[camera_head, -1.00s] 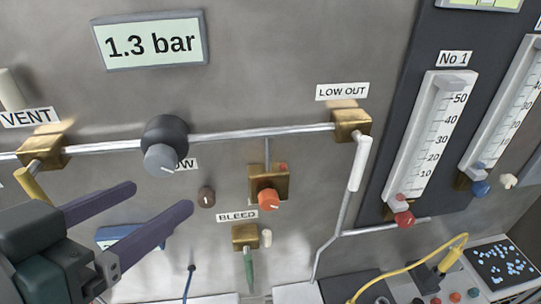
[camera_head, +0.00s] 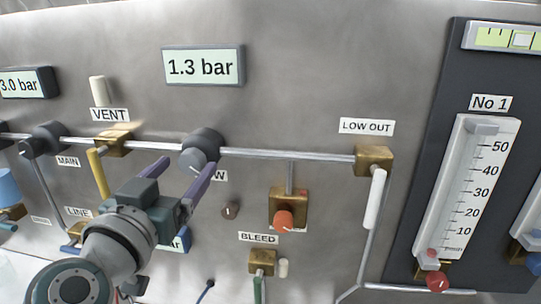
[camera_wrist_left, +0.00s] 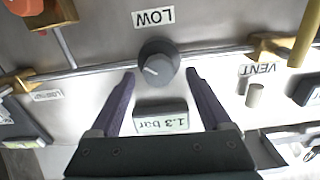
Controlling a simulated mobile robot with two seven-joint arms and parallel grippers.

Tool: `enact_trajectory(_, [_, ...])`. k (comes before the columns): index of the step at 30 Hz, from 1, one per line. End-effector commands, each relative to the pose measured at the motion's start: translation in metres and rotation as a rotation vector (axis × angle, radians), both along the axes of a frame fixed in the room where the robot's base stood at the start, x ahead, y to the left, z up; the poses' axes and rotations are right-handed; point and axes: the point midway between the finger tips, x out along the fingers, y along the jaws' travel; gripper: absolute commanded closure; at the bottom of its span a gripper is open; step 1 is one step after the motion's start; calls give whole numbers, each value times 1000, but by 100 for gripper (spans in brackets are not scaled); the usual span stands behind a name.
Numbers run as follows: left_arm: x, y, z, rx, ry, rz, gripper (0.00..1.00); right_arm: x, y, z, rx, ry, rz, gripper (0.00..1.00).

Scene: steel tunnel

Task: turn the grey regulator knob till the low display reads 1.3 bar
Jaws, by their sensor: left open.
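The grey regulator knob (camera_head: 200,150) sits on the steel pipe, beside the partly hidden LOW label. In the left wrist view the knob (camera_wrist_left: 157,66) shows a pale pointer line on its face. The low display (camera_head: 203,67) above it reads 1.3 bar; it shows upside down in the left wrist view (camera_wrist_left: 162,120). My left gripper (camera_head: 190,165) is open, with its purple fingers pointing at the knob. In the left wrist view the fingertips stand on either side of the knob's near edge, with gaps showing. My right gripper is not in view.
The VENT valve (camera_head: 114,142) is left of the knob, with a yellow lever hanging. Another display (camera_head: 22,84) at the left reads 3.0 bar.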

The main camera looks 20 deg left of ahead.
Motion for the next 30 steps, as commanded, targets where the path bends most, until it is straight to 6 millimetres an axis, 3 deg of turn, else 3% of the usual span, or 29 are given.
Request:
enact_trajectory(4, [11, 2, 0, 1, -1, 0, 19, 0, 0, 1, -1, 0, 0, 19])
enact_trajectory(13, [12, 3, 0, 1, 0, 0, 20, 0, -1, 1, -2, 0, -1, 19])
enact_trajectory(30, [12, 3, 0, 0, 0, 0, 84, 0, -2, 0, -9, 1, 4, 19])
